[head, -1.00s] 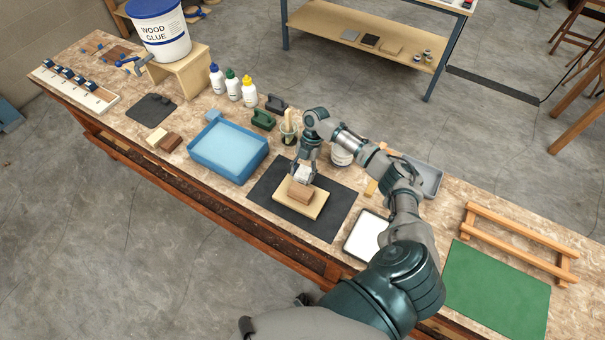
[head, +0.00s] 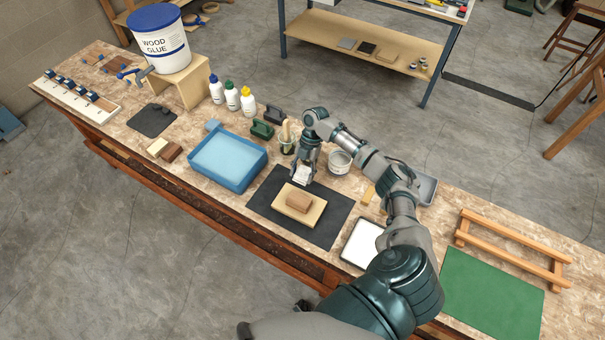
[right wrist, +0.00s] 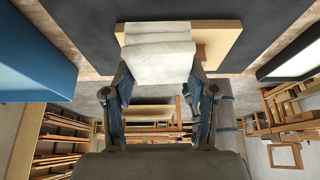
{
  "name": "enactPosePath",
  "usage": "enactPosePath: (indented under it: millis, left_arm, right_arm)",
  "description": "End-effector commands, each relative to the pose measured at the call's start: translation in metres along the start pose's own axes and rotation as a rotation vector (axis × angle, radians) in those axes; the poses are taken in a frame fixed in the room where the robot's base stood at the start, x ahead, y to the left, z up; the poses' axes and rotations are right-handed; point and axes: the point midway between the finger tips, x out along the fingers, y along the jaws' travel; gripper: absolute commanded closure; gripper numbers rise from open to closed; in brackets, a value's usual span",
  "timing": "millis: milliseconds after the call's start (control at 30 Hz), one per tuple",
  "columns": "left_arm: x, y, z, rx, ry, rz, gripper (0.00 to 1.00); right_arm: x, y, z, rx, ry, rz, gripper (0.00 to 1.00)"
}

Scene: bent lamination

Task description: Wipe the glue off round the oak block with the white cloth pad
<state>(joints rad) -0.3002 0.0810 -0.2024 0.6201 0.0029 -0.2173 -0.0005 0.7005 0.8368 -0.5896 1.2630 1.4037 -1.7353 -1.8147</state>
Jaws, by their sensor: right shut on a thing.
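The oak block (head: 299,201) sits on a pale board (head: 316,214) on the black mat (head: 338,210). My right gripper (head: 303,173) is shut on the white cloth pad (head: 301,178), at the far edge of the board behind the block. The pad appears clear of the block; whether it touches the board I cannot tell. In the right wrist view the pad (right wrist: 158,58) lies between the fingers and covers much of the board (right wrist: 222,38). The block is mostly or wholly hidden there. No glue can be made out. My left gripper is out of view.
A blue tray (head: 258,172) stands left of the mat. A brush cup (head: 287,146) and a white tub (head: 340,162) stand close behind my gripper. A white-faced tray (head: 364,244) lies right of the mat, with a green mat (head: 492,292) farther right.

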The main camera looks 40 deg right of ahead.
Motion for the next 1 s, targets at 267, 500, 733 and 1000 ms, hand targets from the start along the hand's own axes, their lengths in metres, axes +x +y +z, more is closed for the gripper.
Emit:
enactPosePath:
  millis: [267, 500, 733, 1000]
  left_arm:
    - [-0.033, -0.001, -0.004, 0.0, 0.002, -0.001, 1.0]
    - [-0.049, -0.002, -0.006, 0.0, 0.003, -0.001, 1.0]
    - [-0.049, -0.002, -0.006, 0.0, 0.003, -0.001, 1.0]
    - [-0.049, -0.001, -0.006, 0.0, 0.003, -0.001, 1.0]
  right_arm:
    - [-0.033, 0.0, -0.016, 0.0, 0.0, 0.001, 0.75]
    - [-0.05, 0.0, -0.024, 0.0, 0.0, 0.0, 0.75]
    - [-0.05, 0.0, -0.023, 0.0, 0.0, -0.001, 0.75]
    - [-0.05, 0.0, -0.023, 0.0, 0.0, 0.0, 0.75]
